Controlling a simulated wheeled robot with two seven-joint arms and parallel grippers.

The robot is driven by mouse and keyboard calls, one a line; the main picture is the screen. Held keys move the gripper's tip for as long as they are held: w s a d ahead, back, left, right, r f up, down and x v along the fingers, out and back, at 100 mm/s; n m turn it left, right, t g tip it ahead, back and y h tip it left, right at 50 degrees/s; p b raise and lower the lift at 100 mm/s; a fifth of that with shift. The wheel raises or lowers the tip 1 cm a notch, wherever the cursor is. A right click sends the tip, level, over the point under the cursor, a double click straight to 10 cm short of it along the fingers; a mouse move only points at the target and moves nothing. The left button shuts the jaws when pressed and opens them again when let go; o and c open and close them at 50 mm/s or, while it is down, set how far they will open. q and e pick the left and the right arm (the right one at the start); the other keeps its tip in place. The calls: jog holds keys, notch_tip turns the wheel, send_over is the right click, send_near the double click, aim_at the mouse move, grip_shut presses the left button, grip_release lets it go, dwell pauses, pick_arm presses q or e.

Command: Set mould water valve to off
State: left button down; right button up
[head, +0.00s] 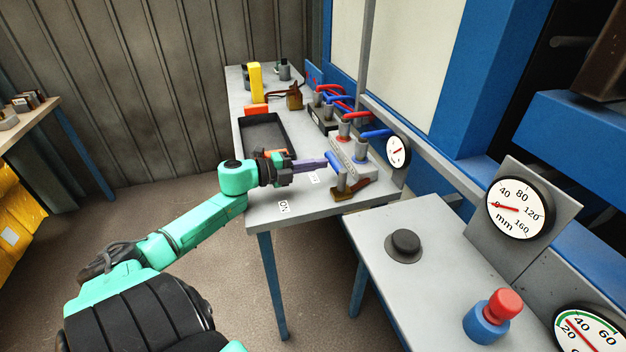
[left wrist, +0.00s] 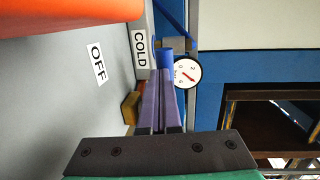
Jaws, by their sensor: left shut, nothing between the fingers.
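My left gripper (head: 324,163) has its purple fingers shut with nothing between them. Its tips are at or very near a blue valve lever (head: 334,159) on a grey manifold block at the right edge of the bench; contact is unclear. In the left wrist view the shut fingers (left wrist: 160,104) point at a blue part (left wrist: 165,57) beside a COLD label (left wrist: 140,48). An OFF label (left wrist: 98,63) lies on the bench. An ON label (head: 284,206) lies nearer the bench's front edge. The gripper partly hides the valve. My right gripper is not in view.
A dial gauge (head: 397,151) stands right of the manifold. Red and blue hoses (head: 340,104) run behind it. A black tray (head: 265,137) and a yellow object (head: 255,82) are farther back. A nearer grey table holds a red-and-blue button (head: 494,315).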

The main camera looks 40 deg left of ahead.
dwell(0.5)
pick_arm(q)
jog(key=shift+s+a, duration=0.25)
jog(key=shift+s, duration=0.2)
jog(key=v, duration=1.3)
jog(key=shift+s+a+r+p, duration=0.1)
jog(key=shift+s+p, duration=0.15)
jog(key=shift+p, duration=0.1)
